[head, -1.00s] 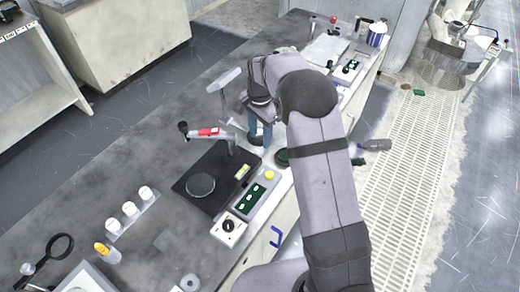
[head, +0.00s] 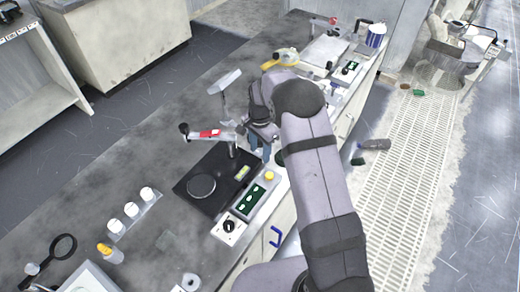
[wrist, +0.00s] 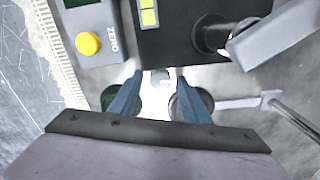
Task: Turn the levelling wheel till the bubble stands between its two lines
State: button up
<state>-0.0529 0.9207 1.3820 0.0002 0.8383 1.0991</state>
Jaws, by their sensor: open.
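The yellow-green level vial (head: 243,172) lies on the black platen base (head: 190,180); it also shows at the top of the wrist view (wrist: 148,14). Its bubble and lines are too small to read. My gripper (wrist: 159,76) points down beside the base, its two blue fingers apart. A dark green round thing (wrist: 108,98) shows behind the left finger and a dark one (wrist: 205,100) by the right finger. I cannot tell whether either is the levelling wheel.
A grey control box with a yellow button (head: 269,175) stands next to the base. A red-marked arm on a post (head: 210,134) and a grey T-shaped bar (head: 225,82) rise close to my gripper. White-capped jars (head: 130,209) stand at the left.

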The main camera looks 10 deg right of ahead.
aim_at(260, 151)
jog(key=c, duration=1)
jog(key=shift+n, duration=2.9)
jog(key=shift+c, duration=0.2)
jog(key=shift+w, duration=0.1)
jog(key=o, duration=1)
jog(key=shift+o, duration=0.2)
jog(key=shift+r, duration=0.15)
jog(key=shift+r+b, duration=0.7)
jog(key=shift+r, duration=2.85)
